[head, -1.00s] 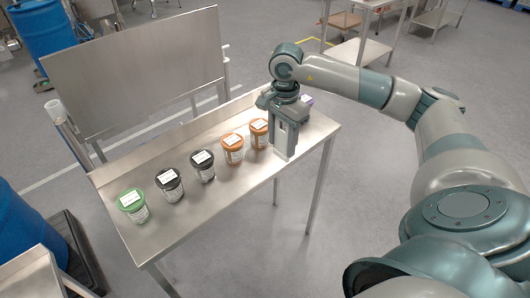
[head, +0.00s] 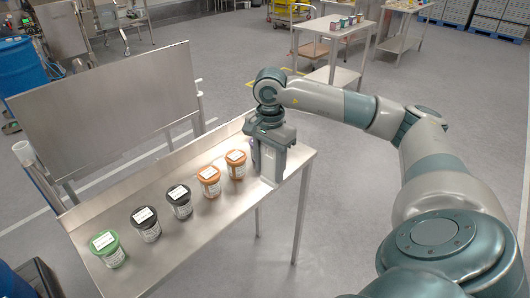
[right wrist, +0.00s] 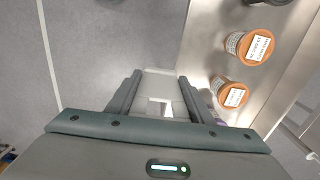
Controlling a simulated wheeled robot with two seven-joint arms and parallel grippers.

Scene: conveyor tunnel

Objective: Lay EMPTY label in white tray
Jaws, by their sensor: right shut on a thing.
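My right gripper (head: 271,170) points down over the near right end of the steel table. In the right wrist view, my right gripper (right wrist: 158,95) is shut on a pale thing (right wrist: 163,82) between its fingers. A brighter white patch shows on it, but I cannot read any word, so I cannot tell whether it is the EMPTY label. I see no white tray in any view. My left gripper is not in view.
On the steel table (head: 205,228) stand a green-lidded tub (head: 107,247), two black-lidded tubs (head: 146,223) and two orange-lidded tubs (head: 209,181). Something purple is partly hidden behind my right gripper. An upright steel panel (head: 105,108) is behind. Farther tables (head: 340,28) stand at the back.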

